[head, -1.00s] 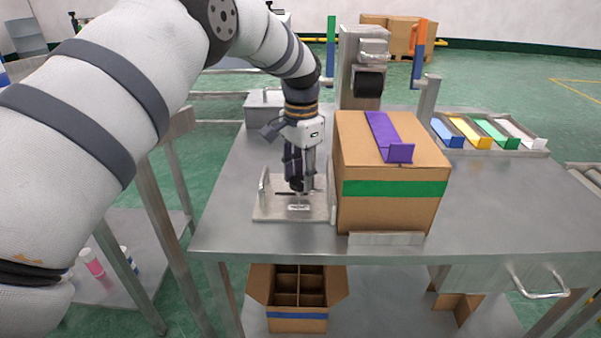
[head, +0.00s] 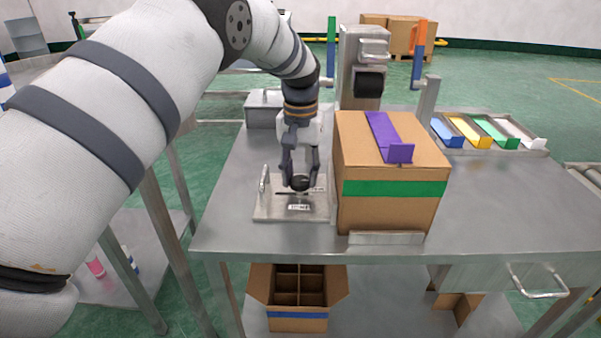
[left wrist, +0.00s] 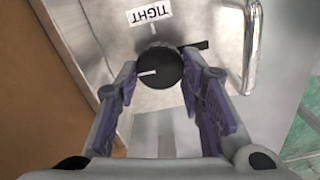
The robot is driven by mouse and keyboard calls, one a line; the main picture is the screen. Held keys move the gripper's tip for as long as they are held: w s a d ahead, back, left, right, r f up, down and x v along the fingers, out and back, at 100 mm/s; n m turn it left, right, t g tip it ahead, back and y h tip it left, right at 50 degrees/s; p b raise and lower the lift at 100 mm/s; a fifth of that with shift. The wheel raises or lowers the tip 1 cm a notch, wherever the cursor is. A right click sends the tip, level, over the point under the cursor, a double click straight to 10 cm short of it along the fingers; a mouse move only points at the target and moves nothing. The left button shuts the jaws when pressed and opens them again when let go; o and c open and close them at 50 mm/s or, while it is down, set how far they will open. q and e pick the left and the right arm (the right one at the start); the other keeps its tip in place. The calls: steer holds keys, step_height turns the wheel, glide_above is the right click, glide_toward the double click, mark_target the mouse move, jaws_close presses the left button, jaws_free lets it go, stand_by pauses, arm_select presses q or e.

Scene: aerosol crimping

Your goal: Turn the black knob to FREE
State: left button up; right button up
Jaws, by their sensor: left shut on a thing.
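The black knob (head: 301,184) stands on a metal plate (head: 265,211) near the front left of the table. It also shows in the left wrist view (left wrist: 162,66), where its white pointer line points left. A white TIGHT label (left wrist: 148,13) lies beyond the knob at the top of that view. A black bar (left wrist: 195,45) sticks out to the right of the knob. My left gripper (left wrist: 160,75) points down with one finger on each side of the knob, shut on it. No FREE label is readable. My right gripper is out of view.
A cardboard box (head: 390,205) with a purple piece on top stands close right of the plate. A metal handle (head: 264,180) rises at the plate's left. A grey machine column (head: 360,50) stands behind.

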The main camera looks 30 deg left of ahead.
mark_target(300, 179)
arm_select(q)
steer(key=shift+f, duration=0.1)
stand_by(0.3)
steer(key=o, duration=1.1)
steer(key=shift+o, duration=0.2)
step_height(300, 179, up, 12)
